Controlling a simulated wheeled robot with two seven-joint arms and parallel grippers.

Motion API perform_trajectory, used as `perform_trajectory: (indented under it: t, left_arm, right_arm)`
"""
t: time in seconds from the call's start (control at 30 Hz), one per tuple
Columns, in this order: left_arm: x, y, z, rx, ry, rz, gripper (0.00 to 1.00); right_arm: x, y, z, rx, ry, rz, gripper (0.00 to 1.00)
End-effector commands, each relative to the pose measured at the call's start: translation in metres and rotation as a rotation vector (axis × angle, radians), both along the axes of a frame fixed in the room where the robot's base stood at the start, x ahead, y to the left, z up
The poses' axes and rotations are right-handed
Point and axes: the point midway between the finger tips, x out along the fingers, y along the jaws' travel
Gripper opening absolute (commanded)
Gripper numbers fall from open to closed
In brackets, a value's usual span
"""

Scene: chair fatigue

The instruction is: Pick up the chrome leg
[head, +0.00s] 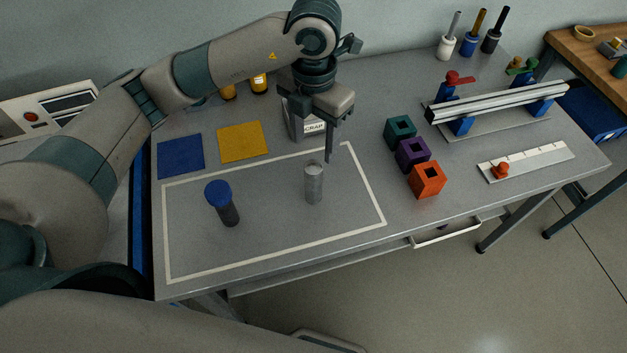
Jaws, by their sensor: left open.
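The chrome leg (314,184) is a short silver cylinder standing upright on the grey table, inside the pale outlined rectangle. My left gripper (317,150) hangs above and just behind it, fingers pointing down. It is open and empty, and its near finger ends a little above and right of the leg's top. I see no contact with the leg. My right gripper is not in view.
A scrap box (302,122) is behind the gripper. Teal (400,131), purple (412,153) and orange (427,179) blocks with square holes stand to the right. Blue (181,156) and yellow (243,141) squares lie at the back left.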

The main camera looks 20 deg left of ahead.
Motion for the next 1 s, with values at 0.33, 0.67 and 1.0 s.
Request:
perform_trajectory:
  t: [0.33, 0.67, 1.0]
  left_arm:
    - [-0.001, -0.001, -0.043, -0.001, 0.005, 0.001, 0.54]
    - [-0.001, 0.001, -0.09, 0.002, 0.005, 0.002, 0.54]
    - [0.0, 0.0, -0.109, 0.001, 0.0, 0.0, 0.54]
  right_arm:
    - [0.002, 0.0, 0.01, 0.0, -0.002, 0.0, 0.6]
    - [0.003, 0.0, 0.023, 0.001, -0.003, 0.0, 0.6]
    - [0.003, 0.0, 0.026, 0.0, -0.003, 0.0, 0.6]
